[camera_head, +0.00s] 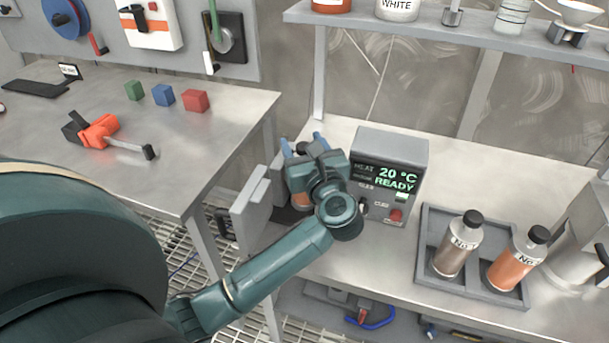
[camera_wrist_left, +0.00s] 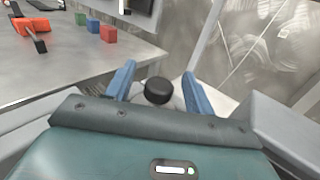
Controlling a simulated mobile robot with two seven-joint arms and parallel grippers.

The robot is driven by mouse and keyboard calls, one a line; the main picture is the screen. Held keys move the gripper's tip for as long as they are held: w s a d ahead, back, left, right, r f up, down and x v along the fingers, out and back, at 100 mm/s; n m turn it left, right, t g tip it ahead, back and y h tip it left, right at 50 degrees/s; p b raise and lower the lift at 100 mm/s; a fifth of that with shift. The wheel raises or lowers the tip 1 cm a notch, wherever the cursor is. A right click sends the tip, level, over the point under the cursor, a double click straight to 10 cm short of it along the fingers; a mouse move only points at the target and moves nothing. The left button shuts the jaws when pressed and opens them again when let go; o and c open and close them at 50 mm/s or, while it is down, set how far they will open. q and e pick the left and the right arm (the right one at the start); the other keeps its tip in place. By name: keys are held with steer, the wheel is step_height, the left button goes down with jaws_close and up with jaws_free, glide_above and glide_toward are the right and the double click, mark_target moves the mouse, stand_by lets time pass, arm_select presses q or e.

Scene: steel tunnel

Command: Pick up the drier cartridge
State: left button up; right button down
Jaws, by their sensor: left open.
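My left gripper (camera_head: 303,144) is open over the right-hand bench, just left of the heater box. Its two blue fingers also show in the left wrist view (camera_wrist_left: 158,75), one on each side of a round black cap (camera_wrist_left: 158,91). The body under this cap is mostly hidden by my gripper; a small orange patch (camera_head: 300,200) shows below the gripper in the head view. I cannot tell whether the fingers touch it. Nothing is clearly recognisable as the drier cartridge; the capped thing may be it. My right gripper is not in view.
The heater box (camera_head: 390,150) reads 20 °C READY. A pale upright panel (camera_head: 252,208) stands left of my gripper. A grey tray (camera_head: 424,238) holds two capped bottles at right. A shelf (camera_head: 450,38) overhangs the back. The left bench (camera_head: 210,130) carries cubes and an orange tool.

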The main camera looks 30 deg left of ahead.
arm_select(q)
steer(key=shift+c, duration=0.2)
jaws_close()
steer(key=shift+r, duration=0.1)
